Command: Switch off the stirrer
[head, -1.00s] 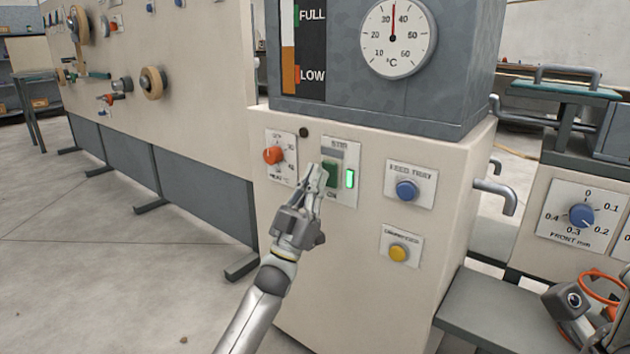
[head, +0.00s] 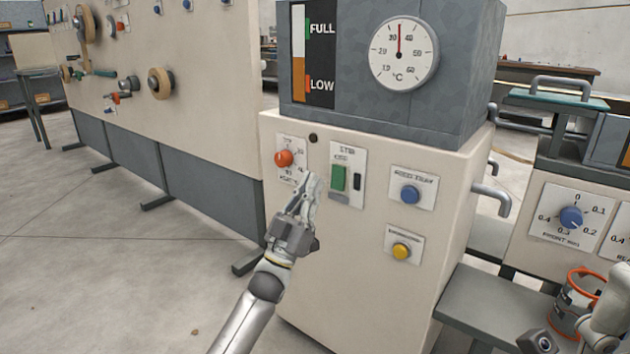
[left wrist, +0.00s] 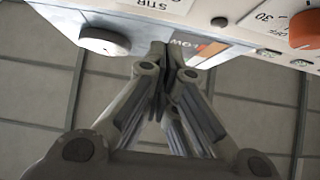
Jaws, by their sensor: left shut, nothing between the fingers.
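The stirrer switch is a green rocker (head: 339,178) on a white plate marked STIR on the cream machine front. The rocker sits in the upper part of its slot, by the upper label, with grey showing below it. The small indicator (head: 357,182) to its right is dark. My left gripper (head: 311,182) is shut and empty, left of and slightly below the switch plate, apart from the rocker in the picture. In the left wrist view its closed fingertips (left wrist: 166,62) point at the machine; part of the STIR plate (left wrist: 165,8) shows at the top edge.
An orange-red heat knob (head: 284,158) is just above and left of the left fingertips. A blue button (head: 409,194) and a yellow button (head: 401,251) are to the right. The tank with a dial (head: 403,54) is above. Open floor lies left.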

